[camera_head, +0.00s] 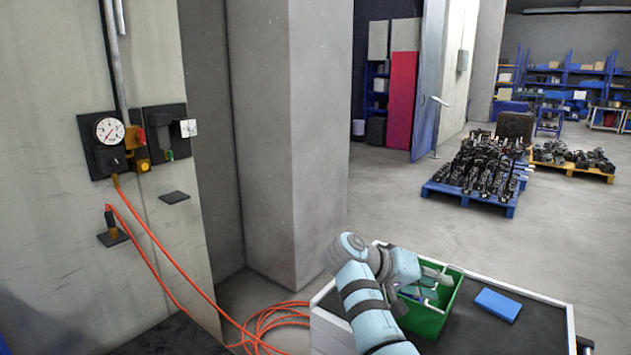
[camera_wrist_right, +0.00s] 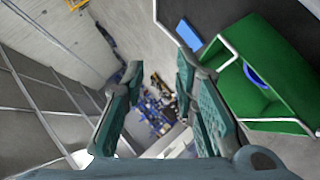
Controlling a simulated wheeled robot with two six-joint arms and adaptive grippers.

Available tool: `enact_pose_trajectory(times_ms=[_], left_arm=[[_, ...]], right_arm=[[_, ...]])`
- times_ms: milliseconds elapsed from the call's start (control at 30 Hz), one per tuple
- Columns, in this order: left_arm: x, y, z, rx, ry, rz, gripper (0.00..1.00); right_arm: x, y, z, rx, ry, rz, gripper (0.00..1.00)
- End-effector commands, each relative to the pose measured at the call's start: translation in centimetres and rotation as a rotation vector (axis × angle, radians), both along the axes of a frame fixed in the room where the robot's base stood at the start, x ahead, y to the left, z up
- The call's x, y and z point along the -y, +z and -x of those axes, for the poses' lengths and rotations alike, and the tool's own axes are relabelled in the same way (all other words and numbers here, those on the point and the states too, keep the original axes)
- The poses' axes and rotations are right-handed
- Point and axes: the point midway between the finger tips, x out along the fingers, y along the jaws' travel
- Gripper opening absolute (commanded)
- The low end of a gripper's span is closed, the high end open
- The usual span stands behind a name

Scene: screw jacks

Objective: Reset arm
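My right arm comes up from the bottom of the head view and bends over a cart at the lower right. Its gripper shows only small and partly hidden in the head view, near the green crate (camera_head: 432,316). In the right wrist view my right gripper (camera_wrist_right: 158,78) has its two fingers spread apart, with only distant floor and shelving between them. It holds nothing. The green crate (camera_wrist_right: 262,95) is to the right of the fingers there, with something round and blue inside. My left gripper is in neither view.
A blue box (camera_head: 497,304) lies on the dark cart top (camera_head: 466,335), right of the crate. A wall panel with a gauge (camera_head: 109,130) and an orange hose (camera_head: 170,285) is at left. A blue pallet (camera_head: 462,197) of dark parts stands behind on open floor.

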Motion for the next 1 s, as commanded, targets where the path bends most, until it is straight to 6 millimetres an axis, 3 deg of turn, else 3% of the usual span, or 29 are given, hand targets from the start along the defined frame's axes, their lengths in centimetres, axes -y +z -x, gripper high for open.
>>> enact_pose_trajectory(times_ms=[167, 367, 567, 667, 800, 900, 1000], left_arm=[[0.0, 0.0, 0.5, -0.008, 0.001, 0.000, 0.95], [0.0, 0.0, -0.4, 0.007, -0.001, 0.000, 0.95], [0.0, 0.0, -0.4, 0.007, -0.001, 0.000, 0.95], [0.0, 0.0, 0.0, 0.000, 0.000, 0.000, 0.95], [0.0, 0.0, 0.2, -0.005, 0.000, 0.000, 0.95], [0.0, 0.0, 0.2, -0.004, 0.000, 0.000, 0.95], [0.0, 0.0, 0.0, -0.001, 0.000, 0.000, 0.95]], right_arm=[[1.4, -3.1, 0.9, -0.020, -0.014, -0.053, 0.27], [2.4, -7.3, 2.1, -0.046, -0.017, -0.129, 0.27], [3.5, -14.4, 5.0, -0.081, -0.011, -0.253, 0.27], [4.3, -18.9, 7.6, -0.098, 0.000, -0.334, 0.27], [5.4, -25.1, 13.1, -0.117, 0.032, -0.453, 0.27], [5.8, -28.4, 18.0, -0.125, 0.079, -0.532, 0.27], [5.7, -30.1, 22.6, -0.132, 0.140, -0.598, 0.27]])
